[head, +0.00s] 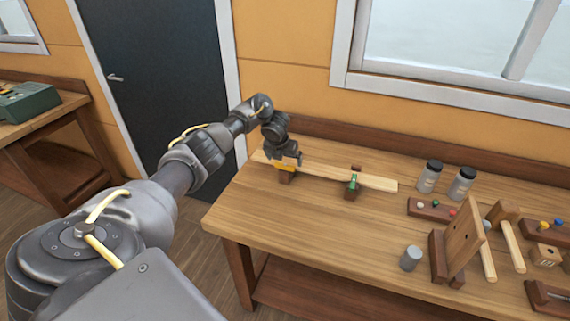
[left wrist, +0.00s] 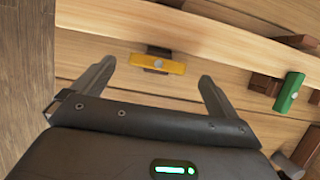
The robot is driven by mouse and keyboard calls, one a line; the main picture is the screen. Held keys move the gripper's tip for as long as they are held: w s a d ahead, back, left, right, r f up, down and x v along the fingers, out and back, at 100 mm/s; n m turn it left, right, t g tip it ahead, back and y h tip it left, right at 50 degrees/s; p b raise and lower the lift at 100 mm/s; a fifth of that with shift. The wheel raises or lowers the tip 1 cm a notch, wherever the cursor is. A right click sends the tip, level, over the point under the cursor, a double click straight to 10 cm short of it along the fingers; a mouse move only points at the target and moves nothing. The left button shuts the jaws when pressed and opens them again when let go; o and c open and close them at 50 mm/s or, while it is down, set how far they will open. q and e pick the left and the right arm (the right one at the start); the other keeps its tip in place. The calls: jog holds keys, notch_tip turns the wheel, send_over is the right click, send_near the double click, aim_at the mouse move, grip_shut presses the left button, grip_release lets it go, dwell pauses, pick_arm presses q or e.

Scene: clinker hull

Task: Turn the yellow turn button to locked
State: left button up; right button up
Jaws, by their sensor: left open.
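The yellow turn button (left wrist: 158,64) is a flat bar with a round pin at its middle. In the left wrist view it lies nearly along the pale plank (left wrist: 220,42), just below the plank's lower edge, on a dark block. In the head view the yellow button (head: 285,167) shows partly under my left gripper (head: 287,160). In the left wrist view my left gripper (left wrist: 152,90) is open, its two fingers apart, with the button between and a little beyond their tips. No contact shows. My right gripper is not in view.
Two jars (head: 461,184), a grey cylinder (head: 411,258) and an upright wooden board (head: 462,240) are further right on the bench. The front left of the bench top (head: 290,225) is clear.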

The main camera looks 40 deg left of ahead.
aim_at(285, 164)
pick_arm(q)
jog(key=shift+x, duration=1.1)
jog(key=shift+a+f, duration=0.1)
jog(key=shift+f, duration=0.25)
jog(key=shift+w+f, duration=0.15)
jog(key=shift+f, duration=0.15)
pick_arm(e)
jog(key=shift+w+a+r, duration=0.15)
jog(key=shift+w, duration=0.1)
pick_arm(q)
jog(key=shift+c, duration=0.5)
jog(key=c, duration=0.9)
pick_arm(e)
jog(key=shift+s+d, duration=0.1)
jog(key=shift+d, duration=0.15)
